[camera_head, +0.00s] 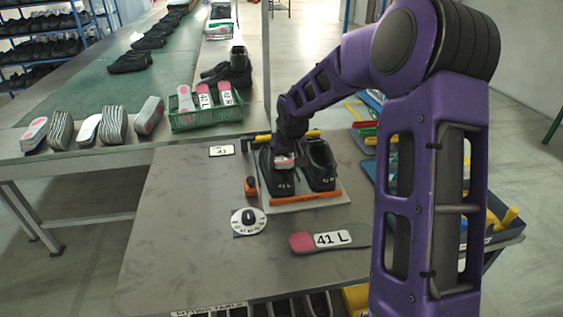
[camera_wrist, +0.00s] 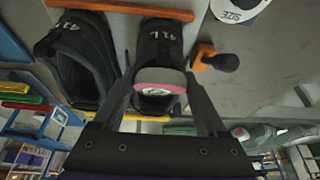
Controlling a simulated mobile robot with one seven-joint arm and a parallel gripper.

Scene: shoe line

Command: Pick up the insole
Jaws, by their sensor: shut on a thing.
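In the head view, two black shoes stand side by side on a light board: the left shoe marked 41 L (camera_head: 281,182) and the right shoe (camera_head: 321,167). My gripper (camera_head: 284,158) reaches down into the left shoe's opening. In the wrist view, its two fingers (camera_wrist: 163,92) are shut on the insole (camera_wrist: 161,77), which has a pink edge and grey-white face. The insole's far part is hidden inside the shoe marked 41L (camera_wrist: 160,40). Another insole (camera_head: 302,243), with a pink heel and a 41 L label, lies flat on the table.
The grey table (camera_head: 185,230) is mostly clear at its left. A green crate (camera_head: 205,117) with insoles sits on the conveyor table behind. An orange bar (camera_head: 306,198) edges the board.

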